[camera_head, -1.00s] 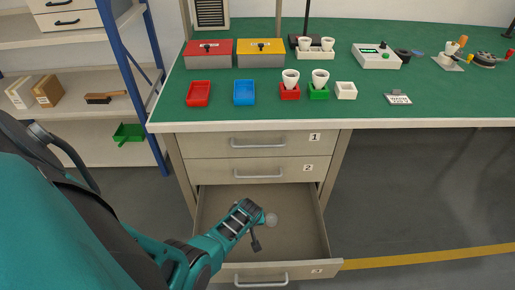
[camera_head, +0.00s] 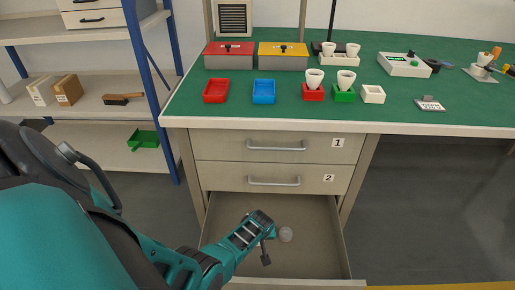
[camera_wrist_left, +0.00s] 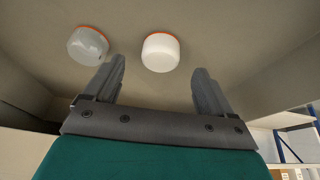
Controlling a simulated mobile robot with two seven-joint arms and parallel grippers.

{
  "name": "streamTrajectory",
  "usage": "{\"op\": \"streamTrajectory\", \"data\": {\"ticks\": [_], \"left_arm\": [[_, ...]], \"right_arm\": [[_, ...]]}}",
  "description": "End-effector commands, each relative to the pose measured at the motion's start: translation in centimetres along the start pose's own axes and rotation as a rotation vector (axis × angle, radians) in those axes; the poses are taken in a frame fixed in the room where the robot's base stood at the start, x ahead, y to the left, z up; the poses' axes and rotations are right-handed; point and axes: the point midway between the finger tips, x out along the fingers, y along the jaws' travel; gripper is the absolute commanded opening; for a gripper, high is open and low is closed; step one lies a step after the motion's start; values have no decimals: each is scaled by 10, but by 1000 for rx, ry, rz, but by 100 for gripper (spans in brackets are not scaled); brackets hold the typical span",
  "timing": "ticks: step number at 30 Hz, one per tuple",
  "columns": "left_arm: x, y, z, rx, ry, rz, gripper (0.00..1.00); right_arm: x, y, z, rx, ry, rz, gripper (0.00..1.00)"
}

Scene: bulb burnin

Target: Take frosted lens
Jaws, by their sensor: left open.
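A white, frosted-looking lens (camera_wrist_left: 160,52) with an orange rim lies on the drawer floor, just beyond and between my left fingertips in the left wrist view. A greyer, clearer lens (camera_wrist_left: 88,45) with an orange rim lies to its left, outside the fingers. My left gripper, also in the left wrist view (camera_wrist_left: 160,75), is open and empty inside the open bottom drawer (camera_head: 318,262). My right gripper is not in view.
The drawer walls stand close around my left gripper. Closed drawers 1 (camera_head: 276,147) and 2 (camera_head: 274,180) are above it. The green bench top (camera_head: 300,117) holds a red tray (camera_head: 216,91), a blue tray (camera_head: 264,92) and white cups. A shelf unit (camera_head: 70,112) stands at left.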

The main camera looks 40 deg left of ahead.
Motion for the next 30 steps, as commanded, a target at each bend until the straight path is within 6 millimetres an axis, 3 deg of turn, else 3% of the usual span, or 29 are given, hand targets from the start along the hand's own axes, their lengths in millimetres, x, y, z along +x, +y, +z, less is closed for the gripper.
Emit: {"op": "streamTrajectory", "data": {"ticks": [3, 8, 20, 30], "left_arm": [[19, -1, 1, -1, 0, -1, 84], [38, -1, 1, 1, 0, 0, 84], [42, -1, -1, 1, -1, 0, 84], [42, -1, -1, 1, -1, 0, 51]], "right_arm": [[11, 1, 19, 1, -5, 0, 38], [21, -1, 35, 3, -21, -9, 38], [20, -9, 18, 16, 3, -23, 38], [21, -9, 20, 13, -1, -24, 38]]}}
